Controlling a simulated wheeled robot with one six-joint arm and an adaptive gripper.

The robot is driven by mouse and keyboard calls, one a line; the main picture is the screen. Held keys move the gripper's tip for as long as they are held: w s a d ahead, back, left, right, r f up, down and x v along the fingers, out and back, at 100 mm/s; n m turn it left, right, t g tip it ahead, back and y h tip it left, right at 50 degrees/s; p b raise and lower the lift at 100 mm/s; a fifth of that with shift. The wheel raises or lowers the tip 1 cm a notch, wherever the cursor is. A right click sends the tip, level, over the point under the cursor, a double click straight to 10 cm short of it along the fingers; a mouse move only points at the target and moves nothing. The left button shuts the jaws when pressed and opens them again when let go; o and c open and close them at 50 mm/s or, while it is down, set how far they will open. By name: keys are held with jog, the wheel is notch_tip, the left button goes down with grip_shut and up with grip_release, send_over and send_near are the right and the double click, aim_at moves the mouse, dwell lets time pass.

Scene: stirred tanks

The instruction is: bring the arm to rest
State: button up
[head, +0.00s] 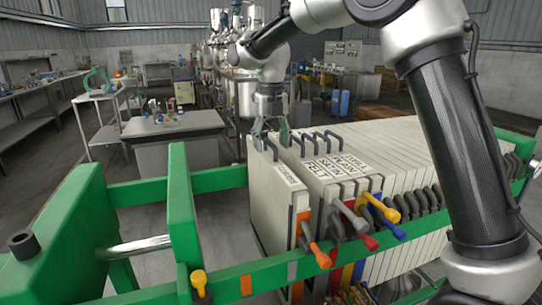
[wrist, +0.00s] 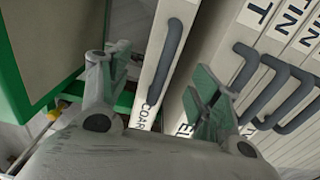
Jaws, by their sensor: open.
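My gripper (head: 271,132) is above the near end of a row of pale filter plates in the head view. Its fingers are open in the wrist view (wrist: 161,68), with nothing held between them. The end plate (head: 278,190), with a label that seems to read COARSE, stands upright below the gripper. Its dark handle (wrist: 167,60) lies in the gap between the fingers, apart from both as far as I can see. My arm reaches over the plates from the right.
Green press rails (head: 230,280) frame the plates, and a green end block (head: 180,210) stands left across an open gap. Coloured valve levers (head: 318,255) stick out in front. More plate handles (wrist: 245,75) rise on the right. A grey bench (head: 175,125) stands behind.

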notch_tip(320, 180, up, 6)
jog(key=shift+f, duration=0.1)
jog(key=s+d+r+m+t, duration=0.1)
jog(key=s+d+r+m, duration=0.2)
jog(key=s+d+m, duration=0.45)
jog(key=s+d+r+m+t, duration=0.1)
jog(key=s+d+r+m, duration=0.3)
jog(key=d+m, duration=0.65)
jog(key=s+d+f+m, duration=0.3)
jog(key=s+d+m, duration=0.1)
jog(key=s+m, duration=0.3)
jog(key=s+d+f+m+t, duration=0.1)
jog(key=s+d+f+m, duration=0.2)
jog(key=s+m, duration=0.4)
jog(key=s+d+f+m+t, duration=0.1)
jog(key=s+d+f+m, duration=0.2)
jog(key=s+d+m, duration=0.2)
jog(key=shift+s+d+f+m, duration=0.25)
jog(key=shift+s+d+m, duration=0.15)
jog(key=shift+s+m, duration=0.7)
